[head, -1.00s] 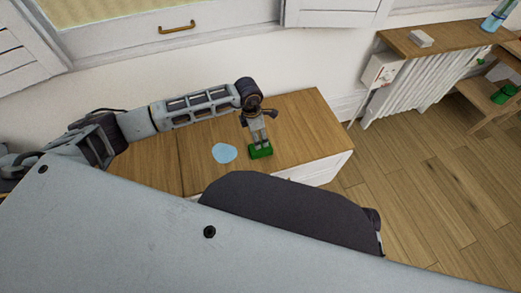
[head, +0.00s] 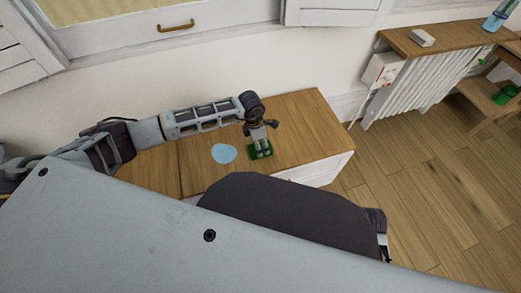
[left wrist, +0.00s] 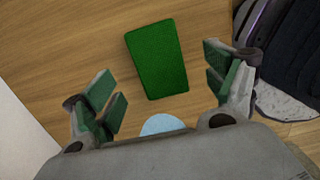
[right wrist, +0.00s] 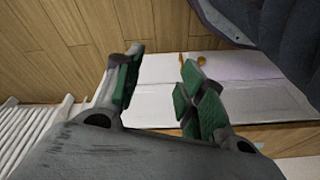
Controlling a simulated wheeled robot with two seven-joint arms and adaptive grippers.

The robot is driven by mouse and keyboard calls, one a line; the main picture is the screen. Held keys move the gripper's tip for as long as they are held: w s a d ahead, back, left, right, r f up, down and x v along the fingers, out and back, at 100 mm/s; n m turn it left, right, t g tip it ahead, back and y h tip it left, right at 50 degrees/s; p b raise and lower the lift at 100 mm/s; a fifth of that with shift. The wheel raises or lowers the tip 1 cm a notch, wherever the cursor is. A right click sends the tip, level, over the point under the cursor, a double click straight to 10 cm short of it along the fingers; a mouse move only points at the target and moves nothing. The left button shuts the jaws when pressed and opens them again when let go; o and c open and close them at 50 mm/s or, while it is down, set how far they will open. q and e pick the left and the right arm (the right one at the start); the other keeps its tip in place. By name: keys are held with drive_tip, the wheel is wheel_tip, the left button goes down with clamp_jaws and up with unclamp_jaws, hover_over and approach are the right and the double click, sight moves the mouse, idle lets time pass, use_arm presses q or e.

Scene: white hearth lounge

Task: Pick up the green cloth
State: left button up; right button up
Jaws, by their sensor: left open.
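The green cloth (left wrist: 157,58) lies flat as a folded rectangle on the wooden cabinet top. In the head view the cloth (head: 265,153) is partly hidden by my left gripper (head: 260,148), which points down over it. In the left wrist view my left gripper (left wrist: 163,90) is open, with the cloth between and just beyond its spread fingers, not held. My right gripper (right wrist: 155,85) is open and empty, above the floor and the white cabinet front.
A light blue round piece (head: 224,153) lies on the wooden cabinet top (head: 305,130) left of the cloth. A white wall stands behind. A radiator (head: 415,88) with a wooden shelf and a small side table (head: 490,95) are at the right.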

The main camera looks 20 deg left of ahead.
use_arm(q)
drive_tip(key=shift+f, duration=0.45)
wheel_tip(320, 180, down, 3)
drive_tip(key=shift+w+d+r+b, duration=0.1)
drive_tip(key=shift+w+r+b, duration=0.05)
drive_tip(key=shift+b, duration=0.5)
drive_tip(key=shift+d+f, duration=0.1)
drive_tip(key=shift+f, duration=0.6)
use_arm(e)
drive_tip(key=shift+s+a+r, duration=0.1)
drive_tip(key=shift+r, duration=0.5)
drive_tip(key=shift+s+a+r, duration=0.1)
drive_tip(key=shift+r, duration=0.45)
drive_tip(key=shift+w, duration=0.2)
use_arm(q)
drive_tip(key=shift+c, duration=0.9)
drive_tip(key=c, duration=0.9)
